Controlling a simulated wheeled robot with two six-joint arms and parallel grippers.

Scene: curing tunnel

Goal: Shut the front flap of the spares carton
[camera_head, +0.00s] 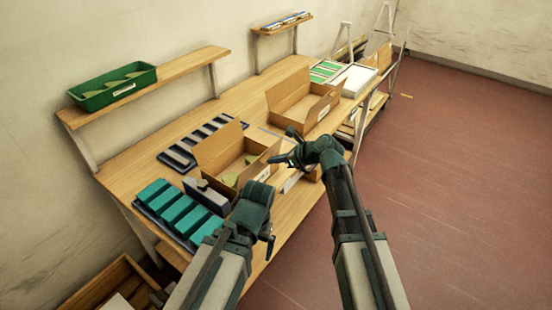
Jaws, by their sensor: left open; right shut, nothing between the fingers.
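Two open cardboard cartons stand on the wooden bench; I cannot tell from their small labels which is the spares carton. The nearer carton (207,158) has raised flaps and some olive-green pieces inside. Its front flap (258,166) stands up and slants outward, near my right gripper. The farther carton (315,112) looks empty, with its flaps also up. My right gripper (281,150) is shut and empty at the near carton's right front corner; I cannot tell whether it touches the flap. My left gripper (268,238) is open and empty, lower, in front of the near carton and the bench edge.
A tray of teal blocks (182,211) and a dark grey box (207,194) sit left of the near carton. A dark slotted tray (200,141) lies behind it. A green bin (113,87) stands on the shelf above. Red floor (450,180) is clear at right.

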